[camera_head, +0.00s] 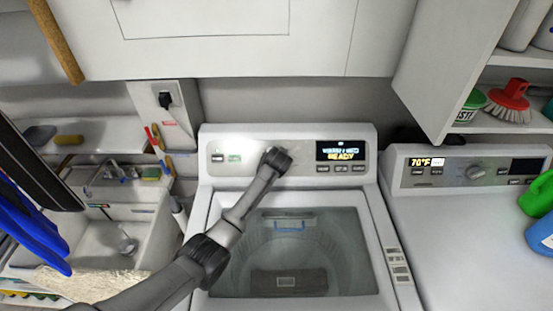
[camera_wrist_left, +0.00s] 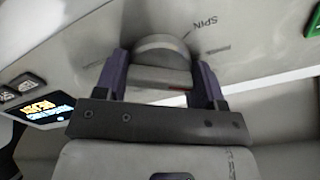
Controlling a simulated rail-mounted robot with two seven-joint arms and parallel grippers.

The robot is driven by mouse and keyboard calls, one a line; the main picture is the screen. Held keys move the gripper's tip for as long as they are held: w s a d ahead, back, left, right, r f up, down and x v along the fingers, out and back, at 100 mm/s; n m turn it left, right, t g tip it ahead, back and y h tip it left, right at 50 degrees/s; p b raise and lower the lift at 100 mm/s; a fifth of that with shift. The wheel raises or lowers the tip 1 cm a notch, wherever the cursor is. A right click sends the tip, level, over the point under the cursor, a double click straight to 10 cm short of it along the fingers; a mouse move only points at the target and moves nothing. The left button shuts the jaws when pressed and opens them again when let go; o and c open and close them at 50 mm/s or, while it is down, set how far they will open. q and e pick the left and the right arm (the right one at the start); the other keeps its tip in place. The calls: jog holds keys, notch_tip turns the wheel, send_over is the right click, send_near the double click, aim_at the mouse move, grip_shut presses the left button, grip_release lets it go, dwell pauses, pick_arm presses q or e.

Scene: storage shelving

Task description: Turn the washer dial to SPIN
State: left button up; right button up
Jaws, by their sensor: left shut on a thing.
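The washer (camera_head: 206,195) stands in the middle of the head view, with its control panel (camera_head: 305,135) at the back. My left gripper (camera_head: 276,158) reaches the panel left of the display and hides the dial there. In the left wrist view, the round silver-grey dial (camera_wrist_left: 160,43) sits between the two fingers of my left gripper (camera_wrist_left: 158,70), which is shut on it. The dial's raised grip bar carries a small red mark (camera_wrist_left: 178,92). The printed SPIN label (camera_wrist_left: 204,22) is just right of the dial, beside a short tick. Another label is too blurred to read.
The washer display (camera_head: 341,150) shows READY in yellow. A second machine (camera_head: 460,220) with its own dial stands to the right. A white shelf cabinet (camera_head: 447,65) hangs above it. A sink (camera_head: 105,235) is at the left. Below the panel is the washer's glass lid (camera_head: 330,235).

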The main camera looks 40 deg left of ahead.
pick_arm(q)
jog(key=n, duration=0.6)
jog(key=shift+f+n, duration=0.1)
jog(key=shift+n, duration=0.2)
jog(key=n+b, duration=0.1)
jog(key=n, duration=0.2)
jog(key=shift+n+b, duration=0.45)
jog(key=shift+n, duration=0.95)
jog(key=o, duration=0.9)
jog(key=shift+s+r, duration=0.1)
jog(key=shift+r, duration=0.1)
